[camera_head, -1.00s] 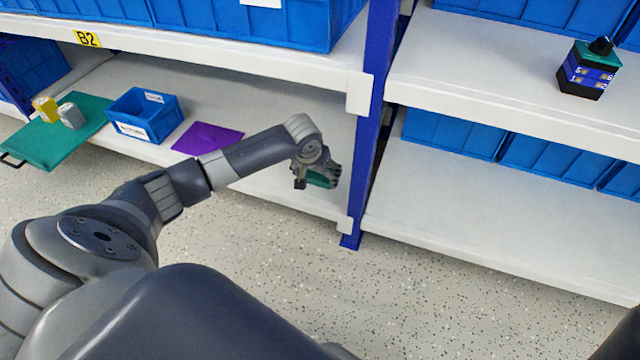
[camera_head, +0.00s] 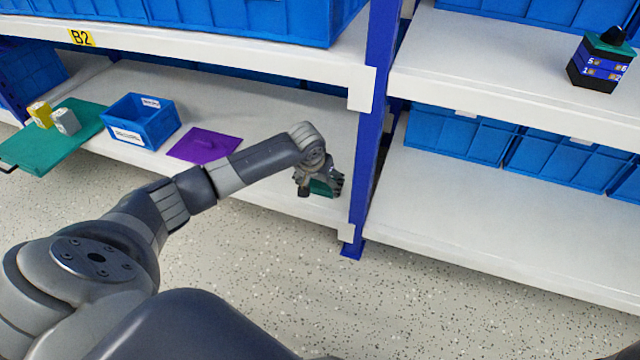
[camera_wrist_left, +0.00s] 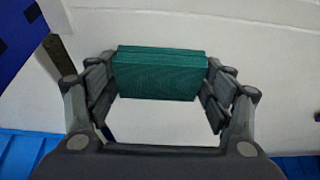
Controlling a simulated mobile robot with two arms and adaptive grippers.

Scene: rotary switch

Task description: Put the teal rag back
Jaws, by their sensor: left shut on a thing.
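The teal rag (camera_wrist_left: 160,75) is a folded, textured block between the fingers of my left gripper in the left wrist view. My left gripper (camera_wrist_left: 160,90) is shut on it. In the head view, my left gripper (camera_head: 320,187) is at the right end of the lower left shelf, beside the blue post, with a bit of the teal rag (camera_head: 321,188) showing below the fingers. Whether the rag touches the shelf cannot be told. My right gripper is not in view.
A purple mat (camera_head: 204,146) and a blue bin (camera_head: 140,122) are on the lower left shelf (camera_head: 280,115). A teal tray (camera_head: 45,150) holds a yellow and a grey block. The blue post (camera_head: 366,140) stands close right of my gripper. A rotary switch box (camera_head: 599,64) sits on the upper right shelf.

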